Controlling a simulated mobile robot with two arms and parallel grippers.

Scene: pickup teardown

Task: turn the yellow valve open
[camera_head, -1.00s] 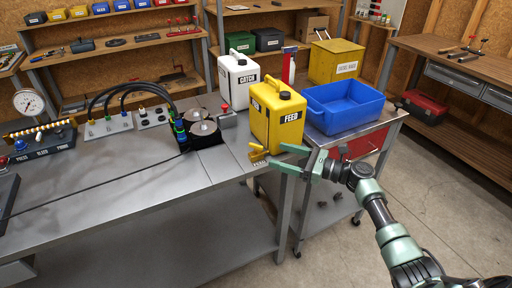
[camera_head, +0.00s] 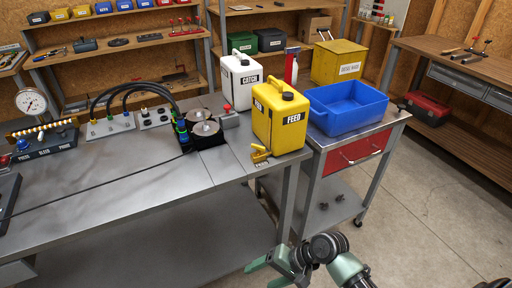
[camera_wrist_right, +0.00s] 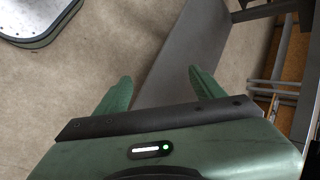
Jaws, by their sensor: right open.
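The yellow valve (camera_head: 260,154) is a small yellow fitting at the front edge of the metal bench, at the foot of the yellow FEED can (camera_head: 278,120). My right gripper (camera_head: 262,272) is below and in front of the bench edge, well apart from the valve. In the right wrist view its two green fingers (camera_wrist_right: 158,92) are spread with nothing between them, over the floor and a grey surface. The valve does not show in the right wrist view. My left gripper is not in view.
A white CATCH can (camera_head: 240,80) stands behind the FEED can. A blue bin (camera_head: 345,122) sits on the cart to the right. Two round discs, hoses and a gauge (camera_head: 30,101) are on the bench. The floor (camera_head: 420,210) right of the cart is clear.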

